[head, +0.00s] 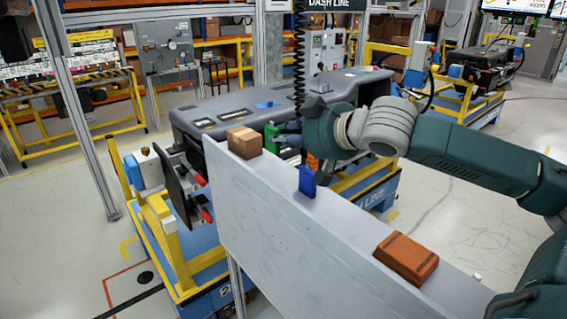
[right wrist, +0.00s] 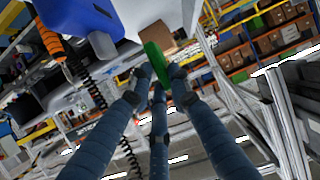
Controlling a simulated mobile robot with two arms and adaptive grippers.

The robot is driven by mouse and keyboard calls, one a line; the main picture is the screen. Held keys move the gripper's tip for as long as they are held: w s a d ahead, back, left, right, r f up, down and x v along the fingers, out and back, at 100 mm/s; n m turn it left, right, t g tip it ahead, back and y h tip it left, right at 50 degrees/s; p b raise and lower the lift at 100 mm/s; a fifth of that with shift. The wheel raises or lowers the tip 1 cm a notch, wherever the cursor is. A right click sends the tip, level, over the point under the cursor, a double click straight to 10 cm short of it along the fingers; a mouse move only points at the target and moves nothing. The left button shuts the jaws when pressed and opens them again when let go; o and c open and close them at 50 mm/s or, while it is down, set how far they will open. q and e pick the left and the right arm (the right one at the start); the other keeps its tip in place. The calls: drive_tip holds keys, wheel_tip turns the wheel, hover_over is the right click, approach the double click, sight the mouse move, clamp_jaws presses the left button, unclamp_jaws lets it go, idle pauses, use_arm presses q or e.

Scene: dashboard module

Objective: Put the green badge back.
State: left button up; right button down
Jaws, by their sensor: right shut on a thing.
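The green badge (head: 271,136) is a small upright plate just right of the cardboard box (head: 244,142), at the far edge of the grey ledge (head: 345,240). My right gripper (head: 283,134) reaches in from the right and is shut on the badge. In the right wrist view the green badge (right wrist: 154,62) sits between the dark blue fingers (right wrist: 157,84), with its upper end near the box (right wrist: 156,36). I cannot tell whether it touches the ledge. A blue badge (head: 307,182) stands on the ledge nearer me. My left gripper is not in view.
A brown-orange box (head: 406,258) lies on the near part of the ledge. The ledge is bare between it and the blue badge. Behind stands a grey dashboard (head: 225,112). A black coiled cable (head: 299,60) hangs close to my right gripper.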

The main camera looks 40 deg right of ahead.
drive_tip(key=shift+f, duration=0.7)
wheel_tip(320, 180, down, 3)
drive_tip(key=shift+s+f+b, duration=0.1)
drive_tip(key=shift+f+b, duration=0.1)
drive_tip(key=shift+b, duration=0.2)
drive_tip(key=shift+f, duration=0.1)
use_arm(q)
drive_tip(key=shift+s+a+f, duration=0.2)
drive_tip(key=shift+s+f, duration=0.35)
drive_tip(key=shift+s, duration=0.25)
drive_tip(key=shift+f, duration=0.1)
